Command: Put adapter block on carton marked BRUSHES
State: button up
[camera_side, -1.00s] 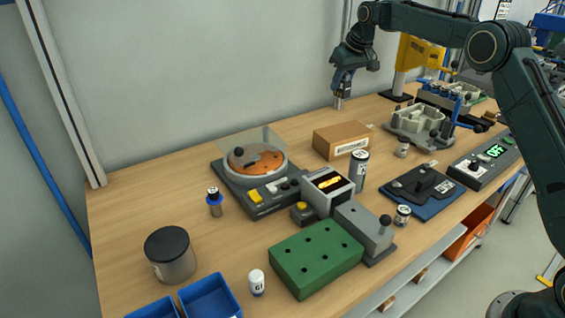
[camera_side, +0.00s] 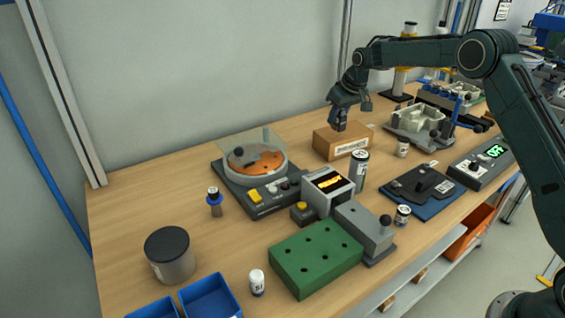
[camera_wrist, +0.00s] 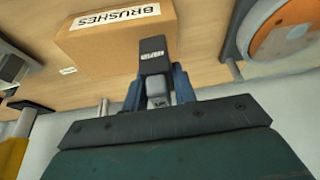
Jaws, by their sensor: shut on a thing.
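My gripper (camera_side: 342,112) is shut on the adapter block, a small dark grey block with a pale label (camera_wrist: 153,60). In the side view, the block (camera_side: 339,125) shows small and dark below the fingers, over the top of the brown carton (camera_side: 325,146). In the wrist view, the carton (camera_wrist: 90,44) carries a white label reading BRUSHES, and the block overlaps its edge in the picture. I cannot tell whether the block touches the carton's top or hangs just above it. The blue-grey fingers (camera_wrist: 158,92) are on both sides of the block.
A silver can (camera_side: 360,170) stands close in front of the carton. A turntable device with a clear lid (camera_side: 262,160) is to its left. A grey fixture (camera_side: 412,125) and a small jar (camera_side: 403,147) are to its right. Bare table lies behind and left.

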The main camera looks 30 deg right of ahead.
aim_at(337, 125)
jog(key=shift+f, duration=1.65)
jog(key=shift+f, duration=0.15)
jog(key=o, duration=1)
jog(key=v, duration=1.2)
jog(key=shift+s+r, duration=0.15)
jog(key=shift+r, duration=0.1)
